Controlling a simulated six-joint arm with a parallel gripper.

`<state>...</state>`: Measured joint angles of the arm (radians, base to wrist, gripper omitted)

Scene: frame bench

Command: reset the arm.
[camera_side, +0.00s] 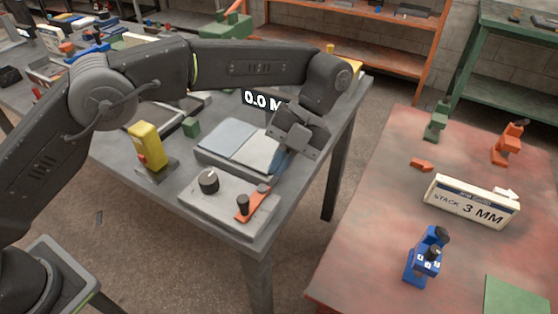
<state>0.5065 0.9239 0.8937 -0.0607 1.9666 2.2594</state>
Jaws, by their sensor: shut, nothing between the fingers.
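My gripper (298,140) is above the right part of the grey bench, over the edge of a flat blue-and-white pad (235,143). Its jaws are shut with nothing held. My arm reaches in from the left and bends down at the wrist. A label reading "0.0 M" (262,101) shows behind the wrist and is partly hidden by it. I cannot tell whether the gripper touches the pad.
A grey control box (228,211) with a black knob and an orange lever stands at the bench's front corner. A yellow device (146,146) stands left of the pad. A red table (375,215) at right holds a "STACK 3 MM" sign (470,203) and a blue device (426,258).

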